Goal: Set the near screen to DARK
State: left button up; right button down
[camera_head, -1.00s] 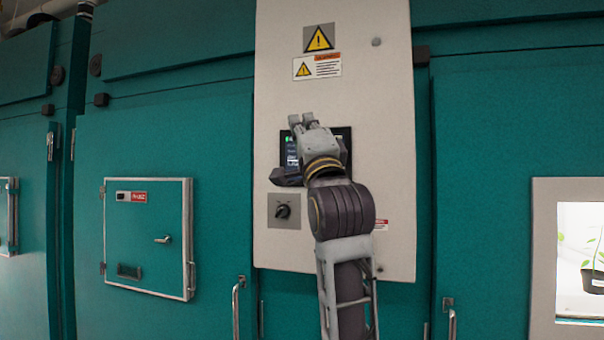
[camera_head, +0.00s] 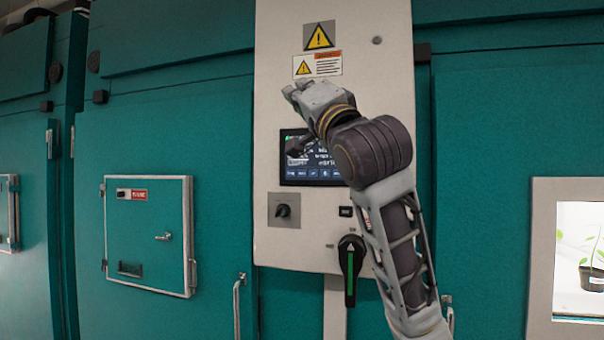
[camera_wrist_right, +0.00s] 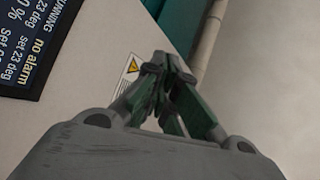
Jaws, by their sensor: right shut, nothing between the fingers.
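The near screen (camera_head: 312,172) is a dark display on the pale control panel (camera_head: 385,100). Its lower row of buttons shows, and its upper right is hidden behind my right arm. In the right wrist view the screen (camera_wrist_right: 28,50) is at the upper left, tilted, with lines reading "no alarm" and "Set 23 deg". My right gripper (camera_head: 293,91) is above the screen, below the warning labels, apart from the screen. It is shut and empty; its fingers also show in the right wrist view (camera_wrist_right: 165,95). My left gripper is not in view.
Below the screen are a small rotary knob (camera_head: 283,211) and a large black handle (camera_head: 350,262) with a green stripe. A teal hatch (camera_head: 147,235) is at the left. A lit window (camera_head: 578,260) with a plant is at the right.

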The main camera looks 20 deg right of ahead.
aim_at(302, 173)
jog(key=w+f+n+g, duration=0.1)
jog(key=f+g, duration=0.3)
jog(key=f, duration=0.4)
jog(key=w+a+f+n+g+h, duration=0.1)
jog(key=w+f+n+g, duration=0.1)
jog(key=f, duration=0.6)
jog(key=w+g, duration=0.1)
jog(key=g, duration=0.1)
jog(key=shift+w+a+f+g, duration=0.2)
jog(key=shift+w+a+g, duration=0.05)
jog(key=shift+w+g, duration=0.05)
jog(key=shift+w, duration=0.1)
jog(key=shift+w+d+p, duration=0.15)
jog(key=shift+w+d, duration=0.65)
jog(key=shift+w, duration=0.4)
jog(key=shift+w+d+p, duration=0.15)
jog(key=shift+w+d, duration=0.7)
jog(key=shift+w, duration=0.3)
jog(key=shift+w+d+p, duration=0.15)
jog(key=shift+w+d, duration=0.65)
jog(key=shift+w, duration=0.4)
